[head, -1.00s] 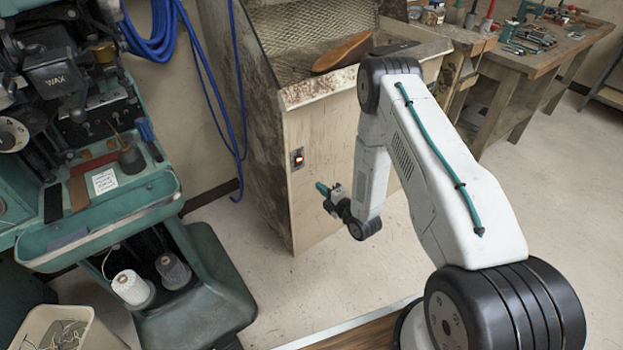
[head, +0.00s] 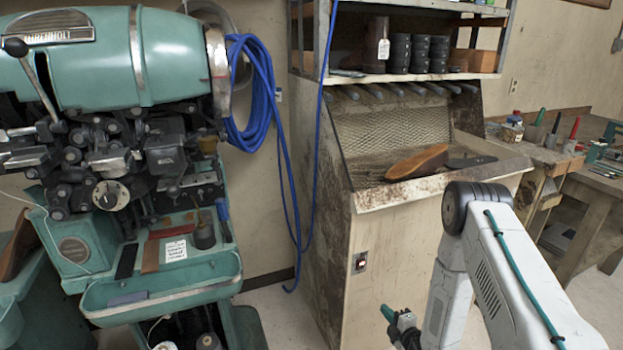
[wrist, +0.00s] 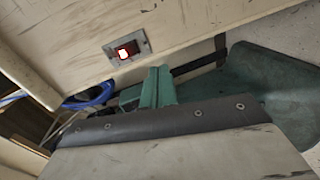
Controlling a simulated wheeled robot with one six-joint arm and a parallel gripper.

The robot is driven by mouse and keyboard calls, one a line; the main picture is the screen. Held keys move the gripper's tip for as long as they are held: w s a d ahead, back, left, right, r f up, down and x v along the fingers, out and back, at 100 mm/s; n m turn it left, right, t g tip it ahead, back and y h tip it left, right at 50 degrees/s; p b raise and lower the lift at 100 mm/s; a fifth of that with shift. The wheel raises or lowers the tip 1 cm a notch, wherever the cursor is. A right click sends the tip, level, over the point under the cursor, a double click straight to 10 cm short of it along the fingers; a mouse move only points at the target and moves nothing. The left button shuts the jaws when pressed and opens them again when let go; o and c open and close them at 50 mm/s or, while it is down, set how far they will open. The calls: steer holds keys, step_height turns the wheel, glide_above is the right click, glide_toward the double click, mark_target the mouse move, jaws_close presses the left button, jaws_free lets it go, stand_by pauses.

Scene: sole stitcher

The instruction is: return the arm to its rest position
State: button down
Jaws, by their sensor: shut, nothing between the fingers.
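My arm is bent, its white links and black joints at the lower right of the head view. My gripper (head: 387,312) hangs low in front of the pale cabinet, its teal fingers pointing up and left. It is shut and empty. In the wrist view the teal fingers of my gripper (wrist: 158,86) show together at the centre, just below the cabinet's lit red switch (wrist: 126,52). The same switch shows in the head view (head: 360,262), above and left of the gripper. I cannot tell the gap between fingers and cabinet.
A teal stitching machine (head: 130,65) stands at left. The cabinet (head: 385,230) has a mesh-backed top bearing a brown sole (head: 417,162). A blue hose (head: 262,95) hangs between them. A workbench (head: 597,195) stands at right. Some floor shows between machine and cabinet.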

steer(key=s+d+f+m+g+h, duration=0.2)
steer(key=s+f+m+g, duration=0.25)
steer(key=f+g, duration=0.2)
steer(key=s+d+r+m+g+h, duration=0.2)
steer(key=s+r+m+g, duration=0.25)
steer(key=r, duration=0.55)
steer(key=s+d+r+m+g+h, duration=0.1)
steer(key=s+d+r+m+g, duration=0.25)
steer(key=r, duration=0.55)
steer(key=s+a+r+m, duration=0.2)
steer(key=s+r, duration=0.6)
steer(key=r, duration=0.4)
steer(key=s+a+r+m, duration=0.3)
steer(key=s+r, duration=0.5)
steer(key=r, duration=0.4)
steer(key=s+a+r+m, duration=0.2)
steer(key=s+a+r, duration=0.2)
steer(key=s+r, duration=0.4)
step_height(320, 180, up, 4)
steer(key=shift+a+f+m+t, duration=0.1)
steer(key=shift+a+m+t, duration=0.25)
steer(key=shift+a+t, duration=0.1)
